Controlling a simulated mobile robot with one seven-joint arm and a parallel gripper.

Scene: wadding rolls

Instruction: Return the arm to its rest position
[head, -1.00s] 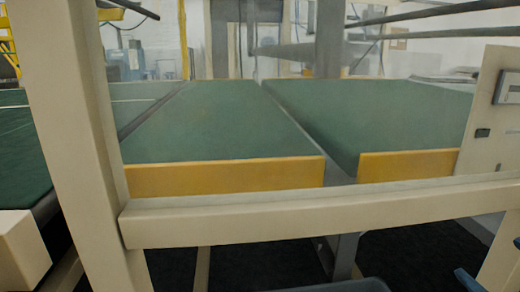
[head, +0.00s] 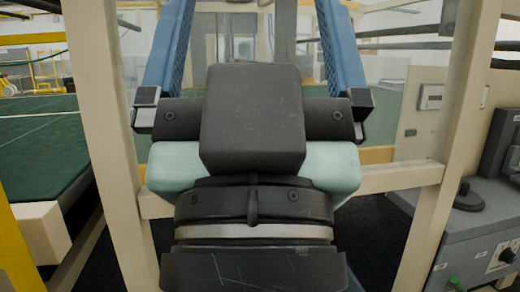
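My gripper (head: 256,22) fills the middle of the head view, seen from behind. Its two blue fingers point up and away and stand wide apart. Their far ends reach the top edge of the picture. I see nothing held between them, only the background. The dark wrist and housing of my arm (head: 252,120) are below the fingers and hide the middle of the scene. A pale green rounded part shows on both sides of the housing; I take it as part of my gripper.
A cream frame with a left post (head: 107,120), a right post (head: 450,130) and a crossbar (head: 400,177) stands ahead. A green belt (head: 50,135) lies at left. A grey control cabinet (head: 460,235) stands at right. Blurred machinery is behind.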

